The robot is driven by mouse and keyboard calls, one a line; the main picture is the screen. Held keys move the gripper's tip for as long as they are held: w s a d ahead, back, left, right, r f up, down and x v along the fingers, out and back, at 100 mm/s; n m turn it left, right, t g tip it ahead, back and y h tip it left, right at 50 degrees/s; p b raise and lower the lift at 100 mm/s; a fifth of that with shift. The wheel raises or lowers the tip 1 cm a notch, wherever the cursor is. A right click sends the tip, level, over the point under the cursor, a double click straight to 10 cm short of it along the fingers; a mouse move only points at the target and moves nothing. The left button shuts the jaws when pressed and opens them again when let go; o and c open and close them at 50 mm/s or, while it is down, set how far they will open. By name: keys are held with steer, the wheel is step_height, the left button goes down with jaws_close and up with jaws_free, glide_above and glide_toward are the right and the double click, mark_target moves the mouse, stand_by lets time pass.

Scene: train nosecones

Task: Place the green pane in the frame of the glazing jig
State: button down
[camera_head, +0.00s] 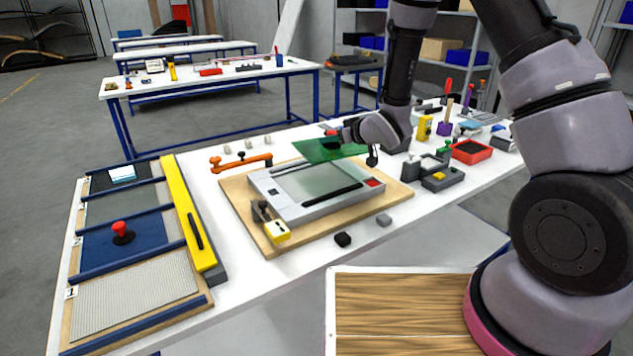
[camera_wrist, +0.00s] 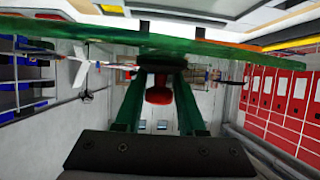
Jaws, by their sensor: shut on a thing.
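The green pane (camera_head: 328,150) is a thin translucent sheet, held above the far side of the glazing jig. My gripper (camera_head: 338,136) is over it, shut on its red knob handle; in the wrist view my gripper (camera_wrist: 158,100) shows green fingers around the red knob (camera_wrist: 158,90). The pane (camera_wrist: 80,38) spans the top of that view, seen nearly edge-on. The glazing jig (camera_head: 232,200) has a wooden base and a grey rectangular frame (camera_head: 290,213) with a pale centre. The pane covers part of the frame's far side. It appears raised clear of the frame, slightly tilted.
An orange clamp (camera_head: 240,163) lies behind the jig and a yellow block (camera_head: 277,232) sits at its front. A partitioned rack (camera_head: 135,335) with a yellow bar (camera_head: 190,215) stands left. A red tray (camera_head: 472,152) and tools stand right. Small blocks (camera_head: 343,239) lie in front.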

steer(key=shift+n+g+y, duration=0.5)
steer(key=shift+n, duration=0.2)
steer(key=a, duration=0.5)
steer(key=shift+s, duration=0.4)
glide_above(314, 181)
step_height(314, 181, down, 4)
steer(key=shift+f, duration=2.7)
steer(key=shift+f, duration=0.55)
steer(key=c, duration=0.5)
jaws_free()
steer(key=shift+f, duration=0.1)
